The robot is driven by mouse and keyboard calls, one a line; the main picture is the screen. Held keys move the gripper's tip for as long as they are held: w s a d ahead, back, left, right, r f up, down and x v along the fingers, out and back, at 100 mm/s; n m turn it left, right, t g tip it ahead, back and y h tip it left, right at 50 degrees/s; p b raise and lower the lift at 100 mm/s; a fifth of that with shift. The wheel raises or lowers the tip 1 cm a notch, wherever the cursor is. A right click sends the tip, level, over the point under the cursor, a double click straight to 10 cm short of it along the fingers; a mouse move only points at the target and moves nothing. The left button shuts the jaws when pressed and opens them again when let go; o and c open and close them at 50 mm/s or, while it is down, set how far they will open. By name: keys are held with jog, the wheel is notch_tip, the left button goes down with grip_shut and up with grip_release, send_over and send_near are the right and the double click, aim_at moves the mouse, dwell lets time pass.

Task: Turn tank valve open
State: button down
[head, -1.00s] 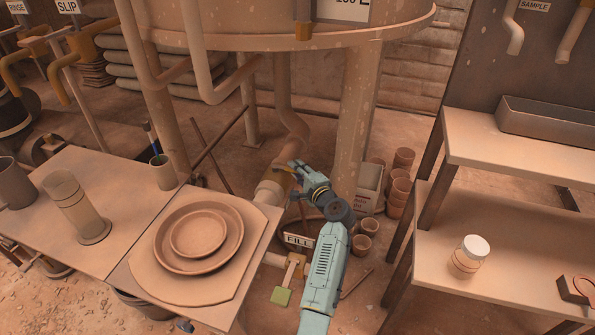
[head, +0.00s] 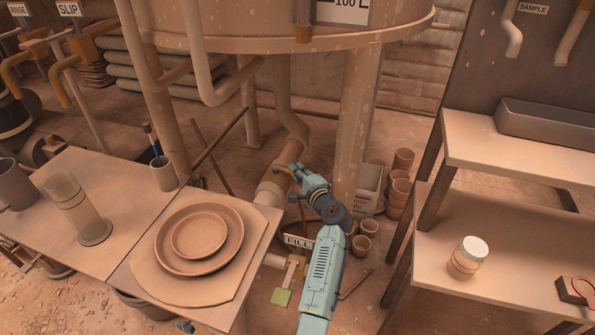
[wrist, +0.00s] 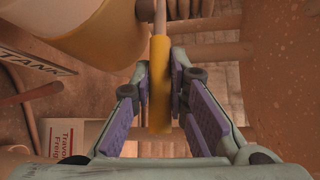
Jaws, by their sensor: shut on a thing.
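The tank valve's yellow handle (wrist: 159,85) runs upright through the middle of the wrist view. The purple-padded fingers of my gripper (wrist: 162,92) are shut on it, one on each side. A sign reading TANK (wrist: 36,62) shows at the left of that view. In the head view my gripper (head: 288,169) is beside the pale pipe under the large tank (head: 270,28). The hand mostly hides the handle there. How far the valve is turned cannot be told.
A FILL sign (head: 298,241) and a valve with a green-ended handle (head: 281,297) are just left of my forearm. A table (head: 125,240) with stacked plates (head: 198,237) stands to the left. Clay pots (head: 398,187) and a tank leg (head: 355,120) are close on the right.

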jog(key=m+h+p, duration=0.1)
jog(key=s+h+p, duration=0.1)
jog(key=p, duration=0.1)
jog(key=m+t+h+p, duration=0.1)
jog(key=p, duration=0.1)
jog(key=shift+s+a+m+h, duration=0.3)
jog(key=shift+a+h, duration=0.1)
jog(key=c, duration=1.6)
grip_release()
jog(key=shift+o, duration=0.2)
jog(key=v, duration=1.2)
jog(key=shift+f, duration=0.1)
